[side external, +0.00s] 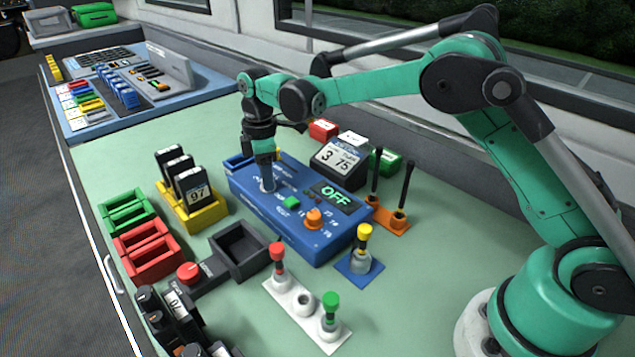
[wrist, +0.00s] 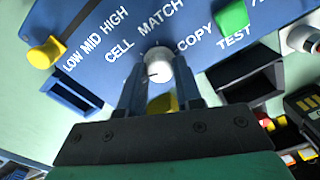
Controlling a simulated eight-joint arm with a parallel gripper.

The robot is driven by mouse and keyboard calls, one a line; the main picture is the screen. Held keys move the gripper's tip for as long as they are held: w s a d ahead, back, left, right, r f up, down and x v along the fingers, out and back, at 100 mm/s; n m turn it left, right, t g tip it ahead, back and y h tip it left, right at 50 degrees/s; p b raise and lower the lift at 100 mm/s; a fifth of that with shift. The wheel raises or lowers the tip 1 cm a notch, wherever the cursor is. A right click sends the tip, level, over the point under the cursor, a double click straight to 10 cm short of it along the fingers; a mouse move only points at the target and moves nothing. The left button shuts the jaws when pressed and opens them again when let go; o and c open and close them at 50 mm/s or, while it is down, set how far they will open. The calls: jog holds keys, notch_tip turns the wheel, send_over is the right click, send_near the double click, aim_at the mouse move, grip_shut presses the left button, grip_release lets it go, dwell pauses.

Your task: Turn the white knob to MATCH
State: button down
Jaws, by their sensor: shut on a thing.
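The white knob (wrist: 158,66) sits on the blue panel between the printed words CELL, MATCH and COPY. MATCH is printed just above it in the wrist view. A short dark mark shows on the knob's face, but I cannot tell for sure which word it points to. My gripper (wrist: 160,84) is shut on the knob, one finger on each side. In the side external view my gripper (side external: 265,170) points down over the left part of the blue panel (side external: 262,208) and mostly hides the knob.
A green button (side external: 291,202) and an orange knob (side external: 314,218) are on the same panel. A yellow knob (wrist: 45,52) stands by LOW MID HIGH. A dark display box (side external: 340,163) is behind, a yellow rack (side external: 205,216) to the left.

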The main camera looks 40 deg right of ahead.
jog(key=m, duration=0.4)
jog(key=shift+m, duration=0.3)
jog(key=m, duration=0.5)
jog(key=shift+m, duration=0.3)
jog(key=m, duration=0.5)
jog(key=shift+m, duration=2.7)
jog(key=c, duration=0.6)
grip_release()
